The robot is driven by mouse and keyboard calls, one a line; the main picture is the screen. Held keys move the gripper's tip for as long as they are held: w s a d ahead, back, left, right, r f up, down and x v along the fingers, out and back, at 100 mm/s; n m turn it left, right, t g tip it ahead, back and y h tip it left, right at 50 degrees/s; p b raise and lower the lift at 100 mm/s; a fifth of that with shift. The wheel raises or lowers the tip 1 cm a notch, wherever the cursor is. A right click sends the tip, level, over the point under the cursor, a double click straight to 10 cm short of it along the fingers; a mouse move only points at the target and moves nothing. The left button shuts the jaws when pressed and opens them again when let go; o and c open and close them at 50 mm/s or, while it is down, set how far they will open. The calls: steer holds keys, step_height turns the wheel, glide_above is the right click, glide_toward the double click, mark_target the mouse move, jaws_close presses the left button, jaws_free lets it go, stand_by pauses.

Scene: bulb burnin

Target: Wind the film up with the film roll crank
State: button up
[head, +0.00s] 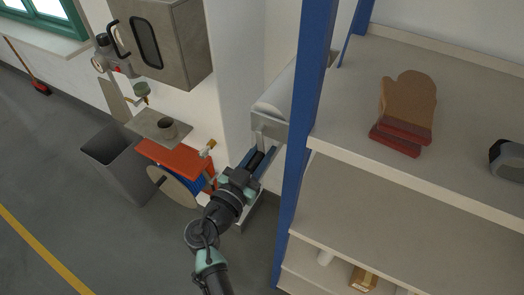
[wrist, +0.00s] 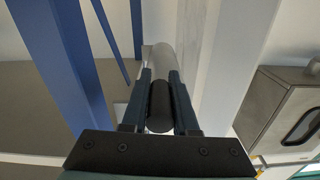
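The film roll (head: 277,98) is a pale, glossy cylinder in a grey holder (head: 268,128) on the wall, just left of the blue rack post. My gripper (wrist: 160,85) appears shut on this handle, with a finger along each side near the tips. The crank's arm and its joint to the roll are hidden.
A blue post (head: 304,130) and shelves (head: 365,205) stand close on the right; an oven mitt (head: 407,108) lies on top. At left are a grey bin (head: 112,160), an orange-topped reel (head: 172,185) and a metal cabinet (head: 165,42). The floor at left is open.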

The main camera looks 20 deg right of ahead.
jaws_close()
stand_by(0.9)
steer(key=shift+s, duration=0.1)
steer(key=shift+s+d+f+n+b, duration=0.1)
steer(key=shift+s+d+n+b, duration=0.1)
steer(key=shift+n+b, duration=0.35)
steer(key=shift+s+d+r+n+b, duration=0.15)
steer(key=shift+s+d+r+n, duration=0.15)
steer(key=shift+n, duration=0.55)
steer(key=shift+s+d+r+n+b, duration=0.15)
steer(key=shift+s+d+r+n, duration=0.2)
steer(key=shift+n, duration=0.5)
steer(key=shift+s+d+r+n+b, duration=0.15)
steer(key=shift+s+n, duration=0.25)
steer(key=shift+n, duration=0.45)
steer(key=o, duration=0.8)
jaws_free()
